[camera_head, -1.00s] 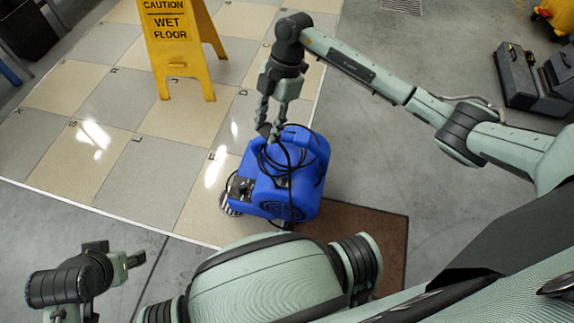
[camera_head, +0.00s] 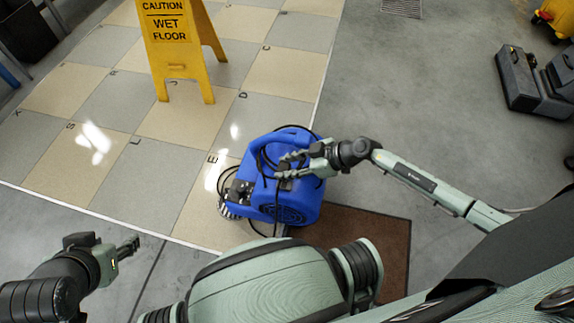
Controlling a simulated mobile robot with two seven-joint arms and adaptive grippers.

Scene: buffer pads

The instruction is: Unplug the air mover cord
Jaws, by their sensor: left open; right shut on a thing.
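The blue air mover (camera_head: 290,204) sits at the edge of the tiled floor, partly on the brown mat. Its black cord (camera_head: 256,163) is looped over its top and side, and a length hangs to the floor. My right gripper (camera_head: 284,166) reaches in from the right above the air mover. Its fingers are at the cord and look closed on it; the gripped part is mostly hidden. The plug and its socket cannot be made out. My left gripper (camera_head: 133,246) is open and empty at the lower left, well apart from the air mover.
A yellow wet-floor sign (camera_head: 180,50) stands on the tiles behind the air mover. The brown mat (camera_head: 375,235) lies to its right. Dark cases (camera_head: 520,80) stand at the far right. The grey floor between the air mover and the cases is clear.

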